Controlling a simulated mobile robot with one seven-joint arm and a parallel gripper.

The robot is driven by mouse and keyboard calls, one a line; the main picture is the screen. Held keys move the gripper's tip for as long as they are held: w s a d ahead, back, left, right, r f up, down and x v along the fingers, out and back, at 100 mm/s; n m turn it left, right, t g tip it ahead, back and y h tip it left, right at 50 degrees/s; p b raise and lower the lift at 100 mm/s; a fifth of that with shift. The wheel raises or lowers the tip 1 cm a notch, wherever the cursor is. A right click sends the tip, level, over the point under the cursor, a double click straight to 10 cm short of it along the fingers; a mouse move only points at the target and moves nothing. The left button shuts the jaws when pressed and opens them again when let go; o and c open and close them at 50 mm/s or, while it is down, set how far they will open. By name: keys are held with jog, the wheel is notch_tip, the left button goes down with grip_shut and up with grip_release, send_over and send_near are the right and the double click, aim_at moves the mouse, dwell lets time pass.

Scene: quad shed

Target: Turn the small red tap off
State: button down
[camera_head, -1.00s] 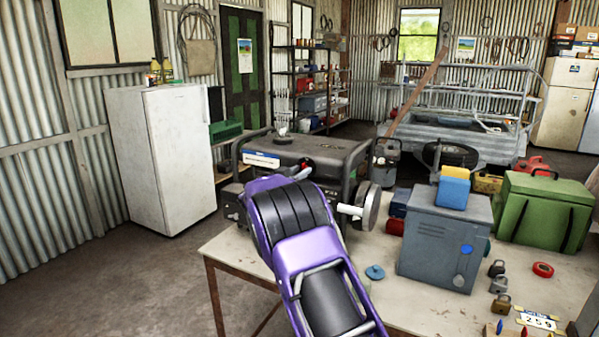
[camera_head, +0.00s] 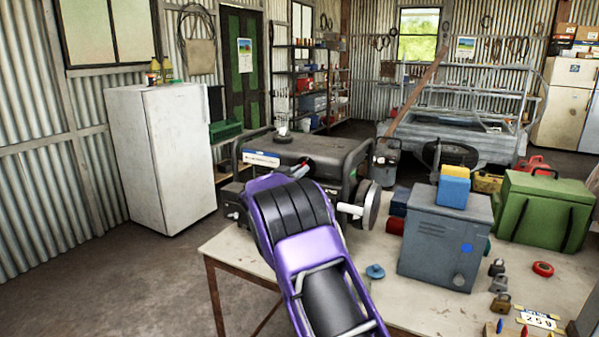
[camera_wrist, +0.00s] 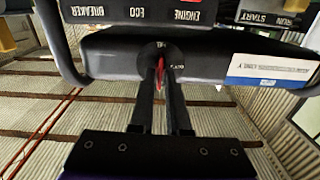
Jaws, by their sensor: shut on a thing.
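The small red tap (camera_wrist: 161,74) shows in the wrist view as a thin red lever in a round dark recess on the generator's face. My gripper (camera_wrist: 164,72) is shut on the tap, with one dark finger on each side of it. The fingers partly hide the lever, so its exact angle is hard to tell. In the head view the generator (camera_head: 335,158) stands at the far end of the table, and my purple arm hides the gripper.
The generator's label panel (camera_wrist: 150,12) is close to the fingers in the wrist view. A grey metal box (camera_head: 440,240) and a green case (camera_head: 545,210) stand right of my arm on the table (camera_head: 235,250). Padlocks lie at the right.

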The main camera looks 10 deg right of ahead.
jog(key=shift+s+d+f+m+b, duration=0.15)
jog(key=shift+m+b, duration=1.95)
jog(key=shift+m, duration=2.25)
jog(key=shift+w+f+m+b, duration=0.1)
jog(key=shift+m+b, duration=1.95)
jog(key=shift+m, duration=2.3)
jog(key=c, duration=1)
grip_release()
jog(key=shift+s, duration=0.1)
